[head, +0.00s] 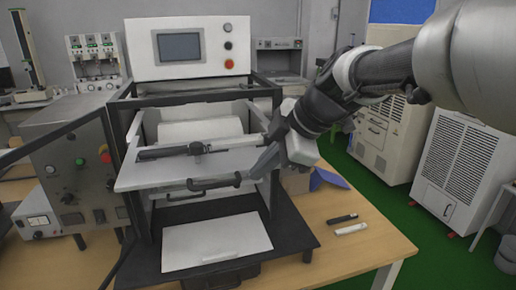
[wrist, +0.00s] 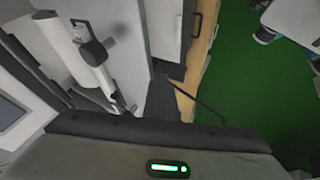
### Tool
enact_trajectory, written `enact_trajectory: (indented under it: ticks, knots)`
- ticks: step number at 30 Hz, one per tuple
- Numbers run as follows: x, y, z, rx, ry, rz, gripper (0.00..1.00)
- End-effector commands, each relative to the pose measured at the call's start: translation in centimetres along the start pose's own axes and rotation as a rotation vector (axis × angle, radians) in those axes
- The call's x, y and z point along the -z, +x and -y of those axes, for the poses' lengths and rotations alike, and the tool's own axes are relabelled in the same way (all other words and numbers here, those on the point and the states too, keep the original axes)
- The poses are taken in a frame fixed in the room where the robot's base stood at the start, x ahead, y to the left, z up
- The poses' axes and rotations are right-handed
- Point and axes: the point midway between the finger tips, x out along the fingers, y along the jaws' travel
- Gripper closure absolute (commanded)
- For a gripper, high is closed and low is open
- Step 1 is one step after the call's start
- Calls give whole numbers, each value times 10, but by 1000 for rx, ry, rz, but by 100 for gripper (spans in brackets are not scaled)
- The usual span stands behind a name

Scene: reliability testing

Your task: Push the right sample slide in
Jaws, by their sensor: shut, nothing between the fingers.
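The test machine (head: 193,45) stands on the wooden table with its front open. A white slide tray (head: 150,173) sticks out of its middle toward me, with a dark handle (head: 214,183) along its front edge. I cannot tell which part is the right sample slide. A black and silver bar (head: 170,152) lies across the tray; a similar bar (wrist: 92,52) shows in the wrist view. My gripper (head: 262,166) is shut and empty at the tray's right front, by the handle's right end. Whether it touches the tray is unclear.
A white roller (head: 200,131) sits behind the bar. A white plate (head: 215,241) lies on the dark base below. Two small pens or sticks, one black (head: 342,219) and one white (head: 351,229), lie on the table (head: 355,255). A control box (head: 77,165) stands at left.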

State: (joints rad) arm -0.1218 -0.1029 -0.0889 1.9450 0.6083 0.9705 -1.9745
Motion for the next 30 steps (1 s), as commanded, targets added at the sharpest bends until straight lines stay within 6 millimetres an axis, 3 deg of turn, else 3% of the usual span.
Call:
enact_trajectory:
  ticks: [5, 21, 30]
  knots:
    - [-1, 18, -30, 0, -1, 0, 100]
    - [2, 79, -156, 0, 0, -1, 100]
    - [1, 102, -197, -3, 1, -1, 100]
